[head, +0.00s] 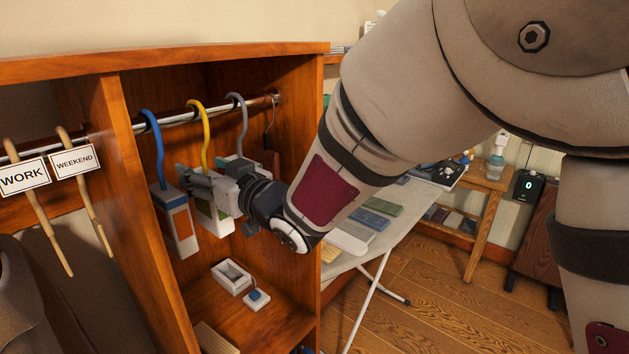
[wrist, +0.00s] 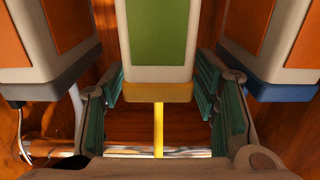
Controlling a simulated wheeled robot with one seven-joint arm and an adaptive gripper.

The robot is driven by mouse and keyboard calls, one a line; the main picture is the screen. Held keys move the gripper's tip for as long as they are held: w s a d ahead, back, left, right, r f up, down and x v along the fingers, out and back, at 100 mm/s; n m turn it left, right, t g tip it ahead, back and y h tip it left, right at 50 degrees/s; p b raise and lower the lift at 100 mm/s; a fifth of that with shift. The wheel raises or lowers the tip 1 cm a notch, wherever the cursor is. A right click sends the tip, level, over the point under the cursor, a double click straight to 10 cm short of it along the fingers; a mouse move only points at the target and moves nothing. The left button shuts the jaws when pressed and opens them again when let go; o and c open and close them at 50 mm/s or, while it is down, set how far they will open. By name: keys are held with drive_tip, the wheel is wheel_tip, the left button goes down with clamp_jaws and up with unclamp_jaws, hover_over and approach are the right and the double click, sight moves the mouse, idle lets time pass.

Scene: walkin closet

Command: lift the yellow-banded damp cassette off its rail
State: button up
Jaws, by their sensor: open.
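The yellow-banded cassette (head: 215,218) hangs from the rail (head: 190,113) by its yellow hook, partly hidden behind my gripper (head: 192,182). In the wrist view its green panel (wrist: 158,30) and yellow band (wrist: 158,92) show in the middle, with the yellow hook running to the rail. My gripper (wrist: 159,88) is open. Its two fingers with teal pads stand on either side of the yellow band, with a gap visible on each side. The cassette still hangs on the rail.
A blue-hooked cassette (head: 178,222) hangs close on the left, and a grey-hooked one (head: 237,162) on the right, largely behind my gripper. A white tray (head: 233,278) and a small blue-topped item (head: 257,297) sit on the shelf below. Wooden walls enclose the bay.

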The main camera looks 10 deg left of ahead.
drive_tip(key=shift+w+a, duration=0.15)
drive_tip(key=shift+a, duration=0.1)
drive_tip(key=shift+c, duration=0.6)
clamp_jaws()
drive_tip(key=shift+r, duration=0.1)
